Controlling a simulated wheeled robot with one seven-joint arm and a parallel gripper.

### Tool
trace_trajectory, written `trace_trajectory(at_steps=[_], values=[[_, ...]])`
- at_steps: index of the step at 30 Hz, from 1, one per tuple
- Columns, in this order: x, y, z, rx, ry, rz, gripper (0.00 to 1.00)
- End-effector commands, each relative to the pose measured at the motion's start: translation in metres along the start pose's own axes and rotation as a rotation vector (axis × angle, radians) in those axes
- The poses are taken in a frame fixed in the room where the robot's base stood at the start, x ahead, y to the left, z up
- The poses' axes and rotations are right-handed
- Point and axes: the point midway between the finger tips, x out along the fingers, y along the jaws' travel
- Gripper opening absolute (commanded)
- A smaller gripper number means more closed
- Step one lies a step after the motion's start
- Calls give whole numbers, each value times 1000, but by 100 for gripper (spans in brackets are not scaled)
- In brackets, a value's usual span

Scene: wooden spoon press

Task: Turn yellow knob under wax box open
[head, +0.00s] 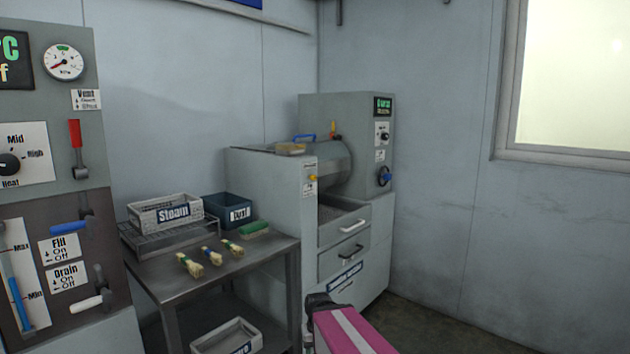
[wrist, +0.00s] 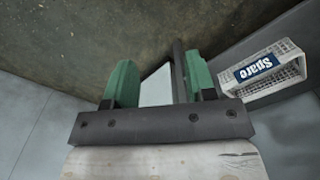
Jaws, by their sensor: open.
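A small yellow knob (head: 313,178) sits on the front of the grey machine (head: 270,190), near its upper corner, above a small white label. A small tan box-like thing (head: 291,148) lies on the machine's top above the knob; I cannot tell if it is the wax box. My gripper (wrist: 158,82) shows in the wrist view with its two green fingers apart and nothing between them. It points at the floor and is well away from the knob. The knob is not in the wrist view.
A metal table (head: 225,262) stands left of the machine, holding a Steam basket (head: 166,213), a Dust bin (head: 229,208) and several brushes. Floor right of the machine (head: 430,325) is clear.

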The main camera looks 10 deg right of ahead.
Motion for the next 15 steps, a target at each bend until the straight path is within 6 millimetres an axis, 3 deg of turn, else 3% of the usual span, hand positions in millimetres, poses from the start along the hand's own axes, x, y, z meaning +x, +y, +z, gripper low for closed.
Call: trace_trajectory(at_steps=[4,8,15], values=[[-15,-3,-33,116,54,-92,50],[-49,-4,-87,324,139,-268,50],[-149,11,-189,731,260,-671,50]])
